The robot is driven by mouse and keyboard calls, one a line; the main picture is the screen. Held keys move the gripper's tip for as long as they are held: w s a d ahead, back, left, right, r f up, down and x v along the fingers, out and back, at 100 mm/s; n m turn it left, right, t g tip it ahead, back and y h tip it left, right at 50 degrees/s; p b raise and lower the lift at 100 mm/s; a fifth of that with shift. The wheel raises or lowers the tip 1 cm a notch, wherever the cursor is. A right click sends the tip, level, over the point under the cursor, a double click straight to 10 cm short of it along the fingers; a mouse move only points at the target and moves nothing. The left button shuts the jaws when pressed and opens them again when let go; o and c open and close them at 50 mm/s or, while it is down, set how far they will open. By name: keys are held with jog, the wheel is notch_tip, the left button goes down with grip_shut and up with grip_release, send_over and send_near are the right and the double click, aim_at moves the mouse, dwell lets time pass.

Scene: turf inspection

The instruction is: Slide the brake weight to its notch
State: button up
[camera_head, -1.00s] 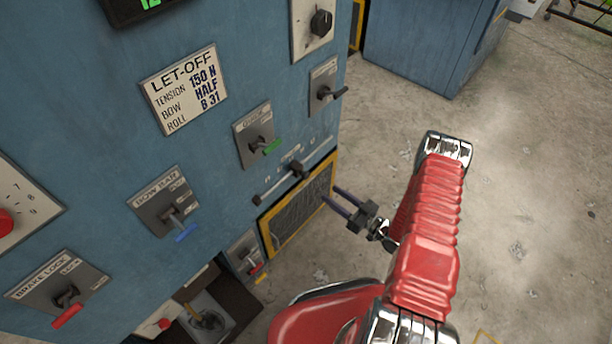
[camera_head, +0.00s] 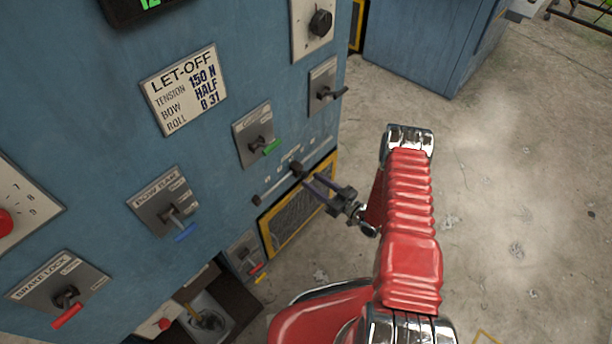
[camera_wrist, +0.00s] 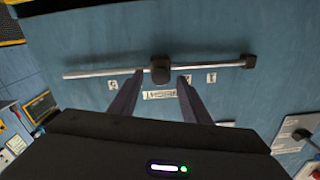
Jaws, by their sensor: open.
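The brake weight (camera_head: 297,168) is a small black block on a thin metal rod (camera_head: 276,184) fixed along the blue panel. In the wrist view the weight (camera_wrist: 160,68) sits near the middle of the rod (camera_wrist: 100,72), with small white letter plates alongside. My gripper (camera_head: 313,181) is close in front of the weight. In the wrist view the two open fingers of my gripper (camera_wrist: 161,80) reach toward the rod, one on each side of the weight, with gaps visible. Whether the tips reach as deep as the weight, and any notch, I cannot tell.
A LET-OFF card (camera_head: 185,90) reads tension 150 N, bow half, roll B 31. A yellow-framed mesh (camera_head: 298,218) lies below. Open floor is to the right.

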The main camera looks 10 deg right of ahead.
aim_at(307, 177)
jog(key=x, duration=0.5)
jog(key=shift+c, duration=0.4)
grip_shut()
